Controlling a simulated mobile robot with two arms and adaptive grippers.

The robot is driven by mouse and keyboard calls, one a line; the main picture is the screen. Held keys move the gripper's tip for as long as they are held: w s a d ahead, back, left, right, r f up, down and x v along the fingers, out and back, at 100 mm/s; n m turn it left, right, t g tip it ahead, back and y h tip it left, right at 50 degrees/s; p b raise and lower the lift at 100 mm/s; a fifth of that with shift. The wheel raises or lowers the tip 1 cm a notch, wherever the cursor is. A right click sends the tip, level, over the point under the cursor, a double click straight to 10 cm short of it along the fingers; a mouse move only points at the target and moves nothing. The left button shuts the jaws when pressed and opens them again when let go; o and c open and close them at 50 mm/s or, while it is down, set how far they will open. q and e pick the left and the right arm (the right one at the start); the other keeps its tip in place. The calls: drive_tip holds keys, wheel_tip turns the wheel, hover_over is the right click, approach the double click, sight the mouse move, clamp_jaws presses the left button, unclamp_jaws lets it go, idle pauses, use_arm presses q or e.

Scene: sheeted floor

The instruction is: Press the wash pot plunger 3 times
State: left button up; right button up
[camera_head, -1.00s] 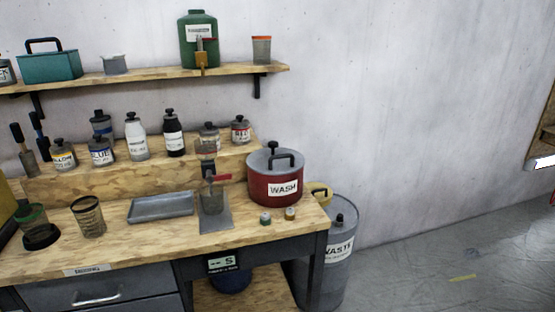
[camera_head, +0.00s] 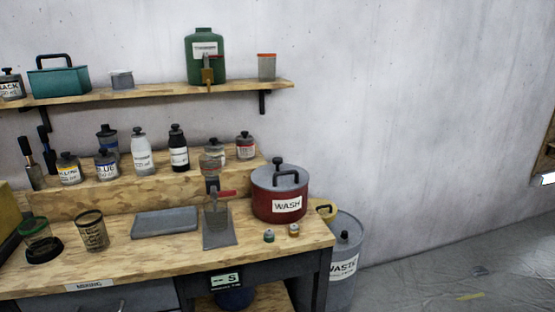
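The wash pot (camera_head: 280,196) is a dark red pot with a white WASH label and a grey lid. It stands at the right end of the wooden workbench (camera_head: 130,262). A dark plunger knob (camera_head: 278,162) stands up from the back of its lid, and a dark handle (camera_head: 287,174) arches in front of it. The knob looks raised. Neither of my grippers shows in the head view, and nothing touches the pot.
Two small capped jars (camera_head: 268,236) stand in front of the pot. A dispenser with a red lever (camera_head: 217,208) is left of it. A grey WASTE drum (camera_head: 345,255) stands right of the bench. A shelf (camera_head: 150,92) hangs above.

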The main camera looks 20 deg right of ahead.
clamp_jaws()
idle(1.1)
